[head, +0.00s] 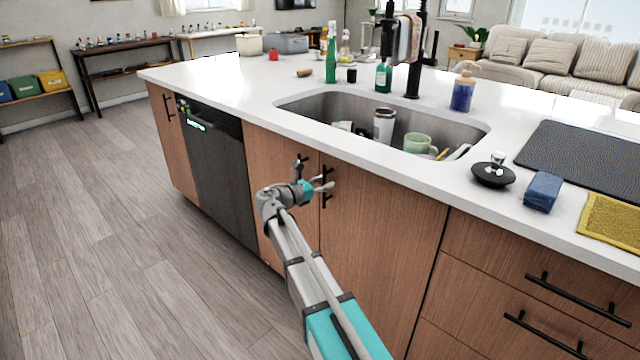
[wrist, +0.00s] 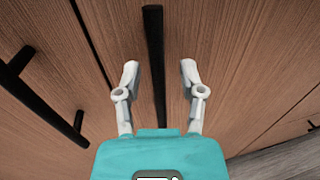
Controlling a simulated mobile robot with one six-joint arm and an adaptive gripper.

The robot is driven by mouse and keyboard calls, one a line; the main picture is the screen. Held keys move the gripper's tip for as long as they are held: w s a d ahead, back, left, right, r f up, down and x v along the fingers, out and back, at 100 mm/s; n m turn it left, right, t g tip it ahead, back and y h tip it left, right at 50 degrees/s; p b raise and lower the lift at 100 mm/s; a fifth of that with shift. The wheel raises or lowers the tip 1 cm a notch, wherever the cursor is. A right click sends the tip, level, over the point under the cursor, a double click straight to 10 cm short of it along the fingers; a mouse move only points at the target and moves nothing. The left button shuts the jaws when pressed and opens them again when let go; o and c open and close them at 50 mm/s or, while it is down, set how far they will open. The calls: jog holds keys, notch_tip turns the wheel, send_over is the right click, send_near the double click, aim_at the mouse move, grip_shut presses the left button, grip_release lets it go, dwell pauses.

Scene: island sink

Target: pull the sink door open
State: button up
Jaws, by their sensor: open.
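The sink cabinet has two brown wood doors, a left door (head: 262,150) and a right door (head: 385,220), meeting at a narrow seam. Each has a black vertical bar handle near the seam. My gripper (head: 325,185) is at the right door's handle (head: 324,200). In the wrist view, my gripper (wrist: 159,72) is open, with one pale finger on each side of this handle (wrist: 153,30). Neither finger visibly touches it. The left door's handle (wrist: 38,95) shows at the left of the wrist view. Both doors look shut.
A dark dishwasher (head: 222,172) is left of the doors; drawers with black handles (head: 578,298) are at the right. The white countertop (head: 345,142) overhangs above, with a sink (head: 310,105) holding dishes. The wood floor (head: 130,250) at left is clear.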

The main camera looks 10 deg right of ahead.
jog(key=shift+c, duration=0.3)
grip_shut()
